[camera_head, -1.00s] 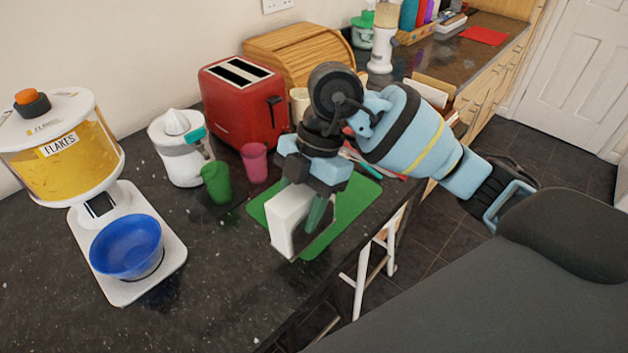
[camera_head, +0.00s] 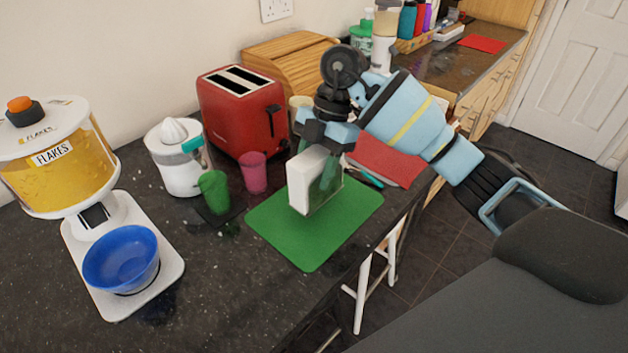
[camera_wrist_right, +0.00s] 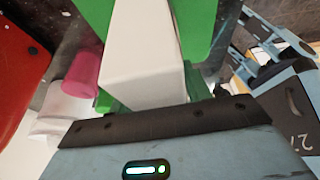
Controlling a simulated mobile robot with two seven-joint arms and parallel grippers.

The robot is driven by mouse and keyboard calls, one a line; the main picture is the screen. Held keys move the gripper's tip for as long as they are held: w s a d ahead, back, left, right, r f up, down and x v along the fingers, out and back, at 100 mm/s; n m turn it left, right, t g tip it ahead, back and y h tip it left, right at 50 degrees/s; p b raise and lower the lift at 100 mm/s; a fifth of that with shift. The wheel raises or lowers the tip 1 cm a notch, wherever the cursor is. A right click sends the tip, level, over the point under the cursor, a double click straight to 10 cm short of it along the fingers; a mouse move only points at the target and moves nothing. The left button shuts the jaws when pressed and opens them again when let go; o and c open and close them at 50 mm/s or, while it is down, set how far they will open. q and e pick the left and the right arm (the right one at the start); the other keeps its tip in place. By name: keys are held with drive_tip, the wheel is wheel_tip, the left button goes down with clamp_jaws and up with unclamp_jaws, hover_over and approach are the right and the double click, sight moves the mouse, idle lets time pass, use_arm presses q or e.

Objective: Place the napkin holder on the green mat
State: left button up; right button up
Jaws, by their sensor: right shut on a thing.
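The napkin holder (camera_head: 306,181) is a white block-like piece with a green translucent part at its side. My right gripper (camera_head: 322,152) is shut on it from above. In the head view it stands upright over the middle of the green mat (camera_head: 293,240); I cannot tell whether its bottom touches the mat. In the right wrist view the napkin holder (camera_wrist_right: 145,55) extends out from the gripper (camera_wrist_right: 150,105), with the green mat (camera_wrist_right: 198,25) behind it. My left gripper is not in view.
A pink cup (camera_head: 253,172) and a green cup (camera_head: 214,191) stand left of the mat. Behind are a red toaster (camera_head: 243,112) and a white juicer (camera_head: 178,157). A red cloth-like item (camera_head: 386,160) lies right of the mat. The counter edge runs close to the mat's right side.

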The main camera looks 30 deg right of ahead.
wheel_tip(320, 180, down, 4)
drive_tip(key=shift+r, duration=0.25)
drive_tip(key=o, duration=1.2)
drive_tip(key=v, duration=1.2)
